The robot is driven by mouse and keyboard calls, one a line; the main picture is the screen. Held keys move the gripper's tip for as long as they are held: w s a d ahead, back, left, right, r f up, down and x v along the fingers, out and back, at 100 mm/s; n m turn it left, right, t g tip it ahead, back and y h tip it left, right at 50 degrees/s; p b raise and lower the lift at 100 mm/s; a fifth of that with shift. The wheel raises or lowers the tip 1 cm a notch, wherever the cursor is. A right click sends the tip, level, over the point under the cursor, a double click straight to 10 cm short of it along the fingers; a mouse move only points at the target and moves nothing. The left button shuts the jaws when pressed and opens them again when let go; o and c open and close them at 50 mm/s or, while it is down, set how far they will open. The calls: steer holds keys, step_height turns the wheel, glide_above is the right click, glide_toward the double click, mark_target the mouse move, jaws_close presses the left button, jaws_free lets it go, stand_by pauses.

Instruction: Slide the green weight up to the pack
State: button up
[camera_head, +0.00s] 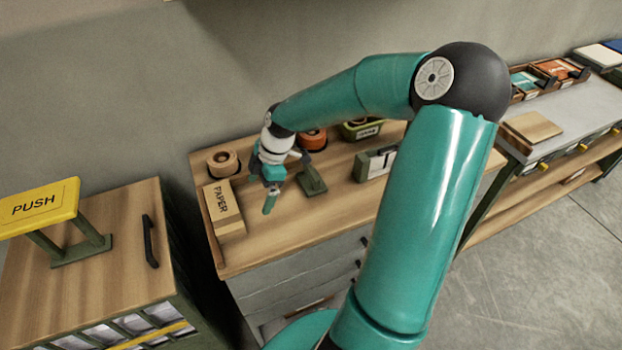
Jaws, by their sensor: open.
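The pack (224,208), a tan block lettered PAPER, lies near the left end of the wooden-topped cabinet. A dark green object (313,181) with a flat base and an upright part stands to its right; it looks like the green weight. My gripper (268,193) points down between the two, open, with a teal finger showing nearest the camera. My gripper and wrist partly cover the space between pack and weight. I cannot tell whether a finger touches the weight. A clear gap of worktop shows between weight and pack.
Tape rolls (222,161), an orange roll (313,139) and a green labelled tub (360,130) line the back of the worktop (290,235). A grey-green box (376,164) stands right. A yellow PUSH sign (40,206) stands on the left cabinet. The front worktop is clear.

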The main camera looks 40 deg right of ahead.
mark_target(314, 171)
steer(key=shift+w+a, duration=0.25)
steer(key=shift+a, duration=0.55)
steer(key=shift+w+a, duration=0.25)
steer(key=shift+a, duration=0.55)
steer(key=shift+w+a, duration=0.25)
steer(key=shift+a, duration=0.55)
steer(key=shift+s+d, duration=1)
steer(key=shift+d, duration=2.2)
steer(key=shift+s+d, duration=1.05)
steer(key=shift+d, duration=2.15)
steer(key=shift+s+d, duration=1)
steer(key=shift+d, duration=2.2)
steer(key=shift+a, duration=0.2)
